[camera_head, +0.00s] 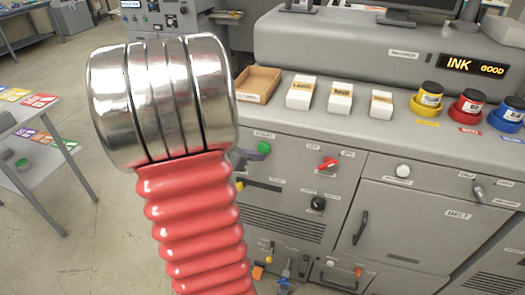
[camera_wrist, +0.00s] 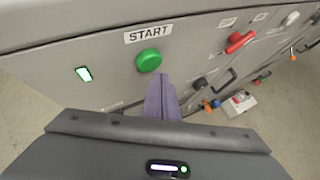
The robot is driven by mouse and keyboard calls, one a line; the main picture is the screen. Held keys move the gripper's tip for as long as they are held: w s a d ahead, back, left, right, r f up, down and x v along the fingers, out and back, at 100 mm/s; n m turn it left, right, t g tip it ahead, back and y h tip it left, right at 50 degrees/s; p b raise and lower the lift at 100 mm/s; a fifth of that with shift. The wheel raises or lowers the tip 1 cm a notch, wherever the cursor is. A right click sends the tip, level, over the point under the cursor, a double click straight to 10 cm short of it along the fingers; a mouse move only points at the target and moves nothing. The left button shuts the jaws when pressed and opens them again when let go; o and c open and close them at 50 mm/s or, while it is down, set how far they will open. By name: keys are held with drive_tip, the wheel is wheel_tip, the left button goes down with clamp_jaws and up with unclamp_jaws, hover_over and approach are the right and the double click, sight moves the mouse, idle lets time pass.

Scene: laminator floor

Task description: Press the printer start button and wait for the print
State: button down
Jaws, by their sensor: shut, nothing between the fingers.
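The printer (camera_head: 400,80) is a large grey machine on the right of the head view. Its green round start button (camera_head: 264,147) is on the front panel at upper left. In the wrist view the green button (camera_wrist: 149,59) sits under a label reading START, with a small lit green light (camera_wrist: 84,74) to its left. My gripper (camera_wrist: 163,84) is shut and empty, its purple fingertips just below the button in that picture. In the head view my gripper (camera_head: 262,148) shows beside the button, partly hidden by my arm. I cannot tell whether the fingertips touch the panel.
A red switch (camera_head: 327,163), a black knob (camera_head: 318,203) and a white knob (camera_head: 403,170) are on the same front. Small white boxes (camera_head: 340,98), a brown tray (camera_head: 257,84) and coloured ink pots (camera_head: 468,106) stand on the ledge. A display (camera_head: 475,66) reads INK GOOD.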

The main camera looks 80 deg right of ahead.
drive_tip(key=shift+d, duration=0.1)
drive_tip(key=shift+d, duration=0.3)
drive_tip(key=shift+s+d, duration=0.1)
drive_tip(key=shift+d, duration=0.45)
idle(1.1)
idle(0.4)
drive_tip(key=shift+a, duration=0.95)
drive_tip(key=shift+w+a, duration=0.15)
drive_tip(key=shift+a, duration=1.1)
drive_tip(key=shift+w+a, duration=0.15)
drive_tip(key=shift+a, duration=1.1)
